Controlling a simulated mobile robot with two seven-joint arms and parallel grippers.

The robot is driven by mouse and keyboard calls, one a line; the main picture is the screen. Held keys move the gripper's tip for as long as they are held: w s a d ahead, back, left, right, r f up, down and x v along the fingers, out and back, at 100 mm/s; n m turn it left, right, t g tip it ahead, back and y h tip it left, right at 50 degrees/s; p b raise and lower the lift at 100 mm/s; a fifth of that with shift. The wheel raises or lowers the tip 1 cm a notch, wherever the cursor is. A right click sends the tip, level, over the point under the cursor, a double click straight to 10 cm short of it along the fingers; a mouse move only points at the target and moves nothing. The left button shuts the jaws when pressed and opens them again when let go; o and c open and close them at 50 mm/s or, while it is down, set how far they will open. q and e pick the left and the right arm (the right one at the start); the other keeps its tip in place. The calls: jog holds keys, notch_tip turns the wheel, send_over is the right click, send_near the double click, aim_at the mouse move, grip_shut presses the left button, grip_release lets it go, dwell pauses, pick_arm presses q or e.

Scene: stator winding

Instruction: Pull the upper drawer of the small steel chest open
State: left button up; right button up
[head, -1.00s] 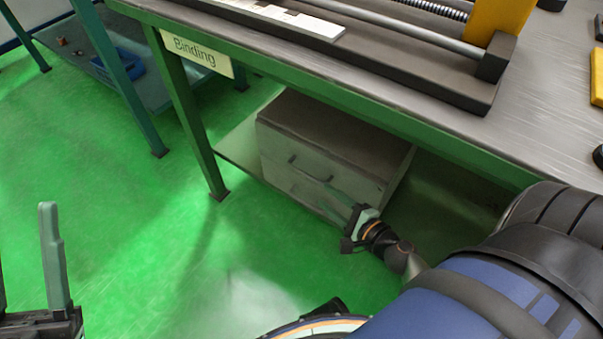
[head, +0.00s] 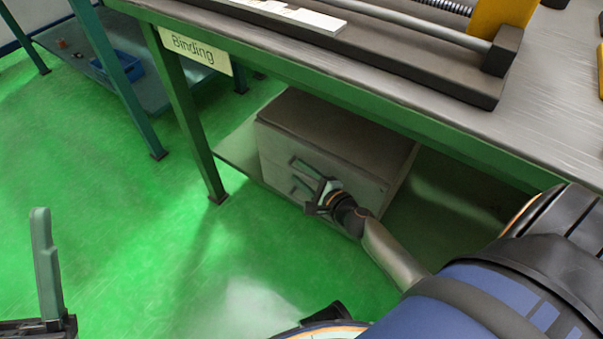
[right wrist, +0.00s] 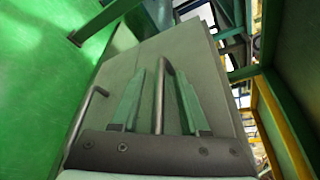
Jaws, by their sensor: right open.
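The small steel chest (head: 335,130) stands on the low shelf under the bench in the head view, its drawer front facing the lower left. My right gripper (head: 303,174) is open at the drawer front. In the right wrist view its two fingers (right wrist: 158,98) stand on either side of the upper drawer's bar handle (right wrist: 168,75), with gaps visible. The lower drawer's handle (right wrist: 88,112) is outside the fingers, to the left. Both drawers look shut. My left gripper (head: 45,265) is at the lower left edge, one finger showing, apart from everything.
The bench (head: 400,130) with a "Binding" sign (head: 195,50) overhangs the chest. A green bench leg (head: 190,130) stands left of it. The green floor (head: 130,230) in front is clear. A blue bin (head: 118,63) sits on another shelf at the back left.

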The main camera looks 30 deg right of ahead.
jog(key=shift+w, duration=0.15)
grip_shut()
dwell(0.4)
dwell(1.0)
